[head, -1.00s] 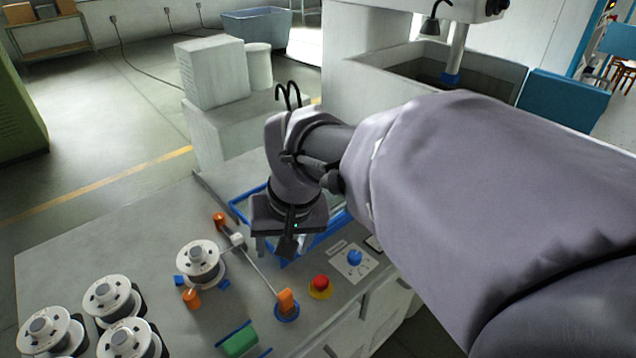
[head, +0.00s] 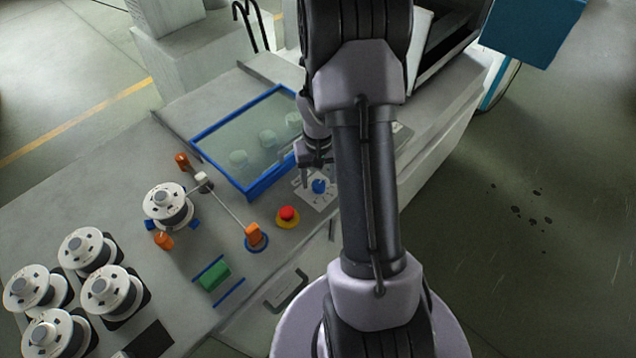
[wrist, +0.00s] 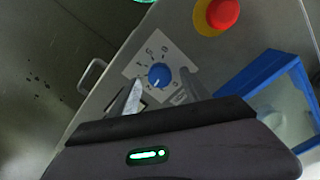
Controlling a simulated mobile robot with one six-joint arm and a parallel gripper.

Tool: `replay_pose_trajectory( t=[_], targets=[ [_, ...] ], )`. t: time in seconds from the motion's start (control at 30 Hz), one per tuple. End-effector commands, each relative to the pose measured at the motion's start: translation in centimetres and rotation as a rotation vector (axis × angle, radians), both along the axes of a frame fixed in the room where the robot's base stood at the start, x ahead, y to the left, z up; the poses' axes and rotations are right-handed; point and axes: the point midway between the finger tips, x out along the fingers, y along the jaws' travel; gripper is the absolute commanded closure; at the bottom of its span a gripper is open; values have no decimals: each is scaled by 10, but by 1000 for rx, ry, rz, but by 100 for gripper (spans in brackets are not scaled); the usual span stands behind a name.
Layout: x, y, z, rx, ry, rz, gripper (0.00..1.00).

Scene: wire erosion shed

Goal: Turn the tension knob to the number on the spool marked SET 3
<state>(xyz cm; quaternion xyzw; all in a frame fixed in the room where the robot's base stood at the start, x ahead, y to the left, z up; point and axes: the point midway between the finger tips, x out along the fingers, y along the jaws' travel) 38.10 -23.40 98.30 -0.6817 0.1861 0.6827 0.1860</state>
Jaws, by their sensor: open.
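The blue tension knob (head: 319,186) sits on a pale square dial plate (head: 305,196) near the bench's front edge. In the wrist view the knob (wrist: 159,75) has a white mark, with characters around it too small to read surely. My gripper (wrist: 160,86) is open and empty, its two fingers to either side of the knob in that view; contact cannot be told. In the head view my arm partly hides the gripper (head: 316,172). Several white-flanged spools (head: 105,292) stand at the left, and one spool (head: 168,205) sits by the wire path. I cannot read their markings.
A red emergency button (head: 288,214) on a yellow base is beside the dial plate. A blue-framed clear cover (head: 222,160) lies behind it. Orange wire guides (head: 253,235) and a green block (head: 213,275) stand on the bench. A drawer handle (head: 292,292) projects from the front.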

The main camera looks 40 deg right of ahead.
Motion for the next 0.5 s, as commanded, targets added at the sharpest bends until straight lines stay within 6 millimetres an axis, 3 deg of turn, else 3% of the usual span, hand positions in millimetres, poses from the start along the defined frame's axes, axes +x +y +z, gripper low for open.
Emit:
replay_pose_trajectory(
  t=[0.13,0.4,0.43,0.5],
  targets=[
    [0,0,-15,0,0,0,44],
    [0,0,-16,-1,-2,0,44],
    [0,0,-16,-1,-2,0,46],
    [0,0,-16,-1,-1,0,60]
  ],
)
